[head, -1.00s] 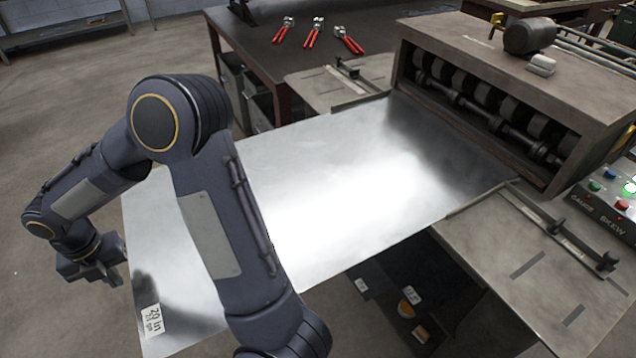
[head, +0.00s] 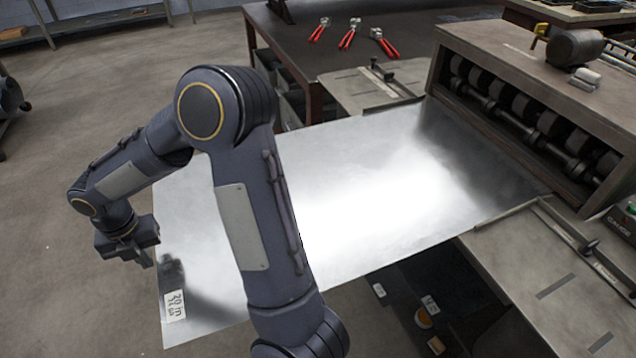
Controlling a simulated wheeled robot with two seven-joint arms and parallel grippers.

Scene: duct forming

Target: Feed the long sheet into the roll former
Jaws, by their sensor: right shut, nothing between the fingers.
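The long sheet (head: 350,190) is a shiny flat metal sheet with a small white label at its near-left corner. It lies level, its far right edge at the opening of the roll former (head: 535,75), a brown box with a row of dark rollers inside. Whether its edge is between the rollers I cannot tell. My right gripper (head: 145,258) is shut and empty, just beyond the sheet's left edge; whether it touches is unclear. My right arm crosses in front of the sheet and hides part of it. My left gripper is not in view.
Guide tables with a far fence (head: 390,84) and a near fence (head: 585,245) flank the sheet. A dark bench behind holds several red-handled snips (head: 350,33). A control box (head: 622,222) is cut off at the right. Open floor lies at the left.

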